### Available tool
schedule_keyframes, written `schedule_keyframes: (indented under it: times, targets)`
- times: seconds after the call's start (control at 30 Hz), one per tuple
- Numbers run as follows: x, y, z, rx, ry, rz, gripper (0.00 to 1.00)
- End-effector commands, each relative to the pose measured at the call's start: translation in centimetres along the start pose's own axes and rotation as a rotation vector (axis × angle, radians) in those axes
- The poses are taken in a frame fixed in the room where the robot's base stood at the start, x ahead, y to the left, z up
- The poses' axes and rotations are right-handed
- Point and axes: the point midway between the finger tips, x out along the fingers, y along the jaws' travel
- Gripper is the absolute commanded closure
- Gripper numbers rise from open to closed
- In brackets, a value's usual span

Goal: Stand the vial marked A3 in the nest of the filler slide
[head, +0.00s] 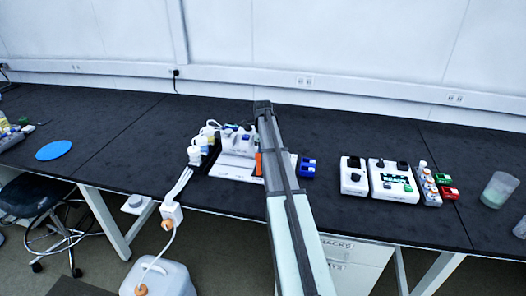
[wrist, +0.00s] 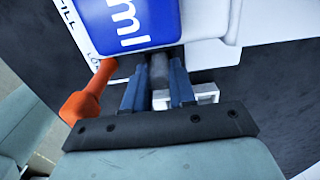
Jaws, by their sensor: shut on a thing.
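In the wrist view my gripper (wrist: 158,84) is shut on a grey, round-topped cylinder (wrist: 159,68), which appears to be the vial. No A3 mark can be read on it. A white bracket (wrist: 206,93) with an opening is just beside and behind the fingers; it may be the slide's nest, partly hidden by them. I cannot tell whether the vial touches it. An orange handle (wrist: 88,97) is just left of the fingers. In the head view the white filler station (head: 232,168) stands left of my arm, which hides the gripper.
A blue panel (wrist: 128,20) with white lettering is close above the fingers. Blue blocks (head: 307,167), white devices (head: 353,176) and a rack of vials (head: 430,184) stand to the right. A beaker (head: 499,190) is farther right. Bare black bench (head: 400,135) lies behind these.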

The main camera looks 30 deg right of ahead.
Motion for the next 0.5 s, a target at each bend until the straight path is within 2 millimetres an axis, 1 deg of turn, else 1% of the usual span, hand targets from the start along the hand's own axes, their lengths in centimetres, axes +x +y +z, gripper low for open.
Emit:
schedule_keyframes:
  times: [0.33,0.37,0.5]
  targets:
    - [0.12,0.00,0.00,0.000,0.000,0.000,1.00]
    - [0.12,0.00,0.00,0.000,0.000,0.000,0.73]
    - [0.11,0.00,0.00,0.000,0.000,0.000,0.60]
